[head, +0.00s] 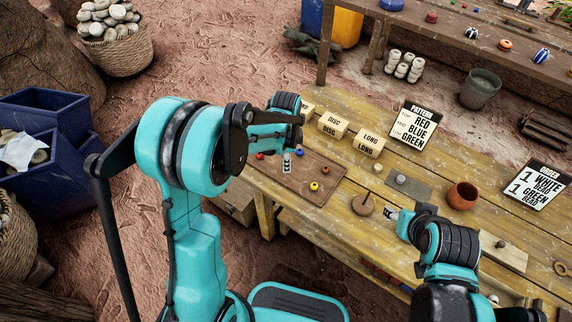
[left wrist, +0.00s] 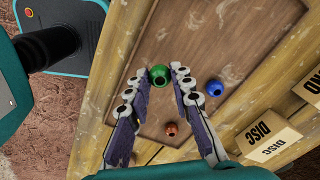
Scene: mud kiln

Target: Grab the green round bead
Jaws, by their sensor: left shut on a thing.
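The green round bead (left wrist: 160,75) shows in the left wrist view between the fingertips of my left gripper (left wrist: 158,76), which is shut on it. In the head view my left gripper (head: 287,163) is over the brown board (head: 328,196) at the table's left end, and I cannot make out the green bead there. A blue bead (left wrist: 215,88) and a reddish bead (left wrist: 171,128) lie near the fingers. My right gripper (head: 391,213) is low over the table at the centre right; its opening is unclear.
Disc (head: 333,124) and long (head: 369,142) blocks stand behind the board. A pattern sign (head: 415,125) and an order sign (head: 538,184) stand on the table.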

